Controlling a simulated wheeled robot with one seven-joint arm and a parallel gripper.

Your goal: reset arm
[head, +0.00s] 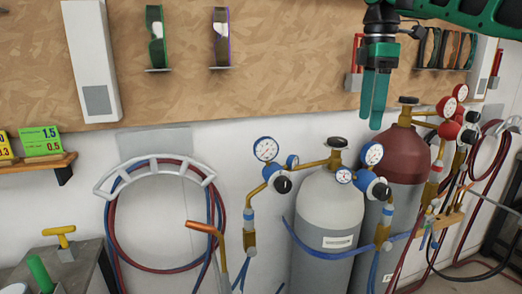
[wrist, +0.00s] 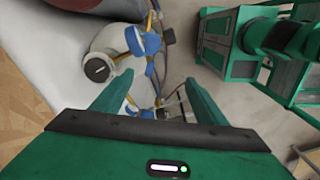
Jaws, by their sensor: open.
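My gripper (head: 375,98) is green and hangs from the arm at the upper right of the head view, fingers pointing down, in front of the wooden wall panel and above the gas cylinders. In the wrist view its two green fingers (wrist: 160,98) stand apart with nothing between them, so it is open and empty. Below it in the head view are a grey gas cylinder (head: 325,225) and a dark red cylinder (head: 405,160). The wrist view looks down on the grey cylinder's top (wrist: 100,68) and blue regulator parts.
Pressure gauges (head: 266,149) and brass fittings rise beside the cylinders. Coiled red and blue hoses (head: 112,235) hang on a white rack (head: 155,162) at the left. A workbench corner (head: 85,265) is at lower left. Face shields or goggles (head: 221,38) hang on the wooden panel (head: 290,60).

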